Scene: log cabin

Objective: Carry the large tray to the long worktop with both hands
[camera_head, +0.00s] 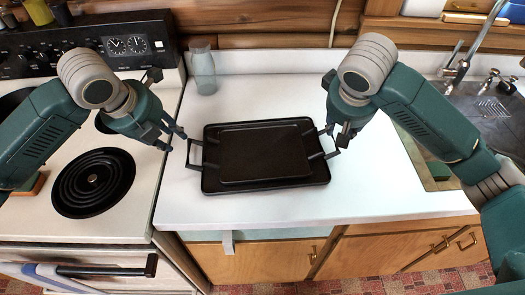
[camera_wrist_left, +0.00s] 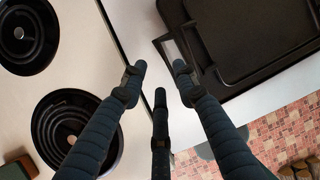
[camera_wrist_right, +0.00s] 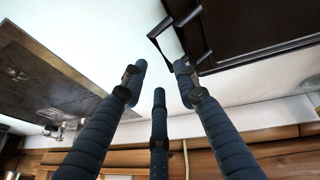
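The large black tray (camera_head: 212,186) lies flat on a white counter. A handle stands out at each of its left and right ends, and a smaller dark flat piece (camera_head: 262,152) lies on top. My left gripper (camera_head: 173,137) is open and empty, just left of the left handle (camera_head: 194,153). In the left wrist view this handle (camera_wrist_left: 166,42) is near the right-hand finger, not between the fingers. My right gripper (camera_head: 338,140) is by the right handle (camera_head: 330,143), partly covering it. In the right wrist view its fingers are spread and empty, with the handle (camera_wrist_right: 160,36) just beyond them.
The white counter (camera_head: 350,190) is clear around the tray. A stove with coil burners (camera_head: 93,183) adjoins on the left. A glass bottle (camera_head: 203,72) stands at the back.

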